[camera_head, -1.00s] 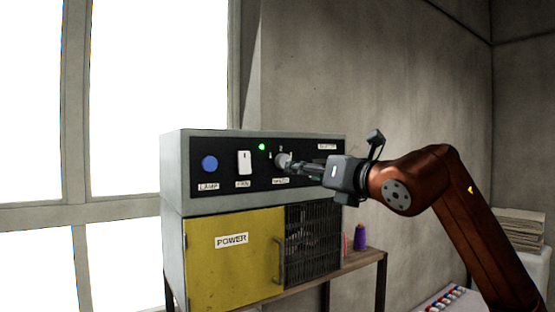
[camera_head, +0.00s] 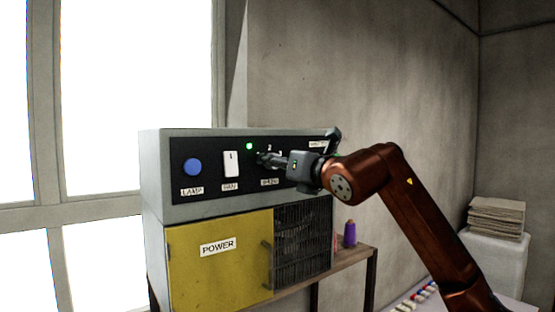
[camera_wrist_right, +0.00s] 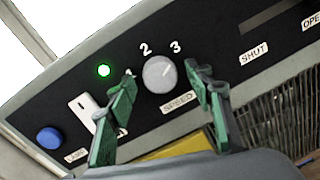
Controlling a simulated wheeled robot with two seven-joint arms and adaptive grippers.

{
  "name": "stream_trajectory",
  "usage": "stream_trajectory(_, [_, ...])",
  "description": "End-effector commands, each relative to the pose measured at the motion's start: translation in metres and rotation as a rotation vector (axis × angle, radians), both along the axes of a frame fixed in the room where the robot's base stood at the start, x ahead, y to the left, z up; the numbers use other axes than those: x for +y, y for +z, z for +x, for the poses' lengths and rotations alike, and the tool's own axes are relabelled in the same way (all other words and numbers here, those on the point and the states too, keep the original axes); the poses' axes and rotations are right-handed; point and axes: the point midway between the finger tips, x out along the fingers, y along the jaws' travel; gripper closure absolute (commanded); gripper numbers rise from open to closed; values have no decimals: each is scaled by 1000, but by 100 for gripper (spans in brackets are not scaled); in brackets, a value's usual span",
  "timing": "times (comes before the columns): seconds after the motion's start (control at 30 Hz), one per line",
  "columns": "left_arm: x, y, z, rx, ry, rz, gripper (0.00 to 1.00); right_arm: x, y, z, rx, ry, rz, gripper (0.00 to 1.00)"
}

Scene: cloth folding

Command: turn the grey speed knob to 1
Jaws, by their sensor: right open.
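The grey speed knob (camera_wrist_right: 160,74) is round and sits on the black panel above the SPEED label, with 2 and 3 printed above it. A faint pale mark on its face seems to point up and right, towards the 3. The 1 is not clearly seen near the left finger. My right gripper (camera_wrist_right: 161,82) is open, with one green finger on each side of the knob and visible gaps between. In the head view my right gripper (camera_head: 268,160) is at the panel and hides most of the knob. My left gripper is not in view.
Left of the knob are a lit green lamp (camera_wrist_right: 104,71), a white FAN switch (camera_head: 231,163) and a blue LAMP button (camera_head: 193,168). Below is a yellow POWER door (camera_head: 215,262) with a handle, beside a dark grille (camera_head: 302,245). A purple spool (camera_head: 350,234) stands on the shelf.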

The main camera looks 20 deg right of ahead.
Motion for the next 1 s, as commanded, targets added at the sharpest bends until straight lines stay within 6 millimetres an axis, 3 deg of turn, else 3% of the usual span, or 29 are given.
stream_trajectory(0.1, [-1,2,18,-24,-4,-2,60,0,0,1,-1,-1,0,52])
stream_trajectory(0.2, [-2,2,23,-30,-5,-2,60,-1,-1,1,0,-1,0,52])
stream_trajectory(0.83, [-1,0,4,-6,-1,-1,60,-2,0,0,0,-2,0,94])
stream_trajectory(1.0, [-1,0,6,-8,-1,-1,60,-2,0,0,-2,-2,-6,94])
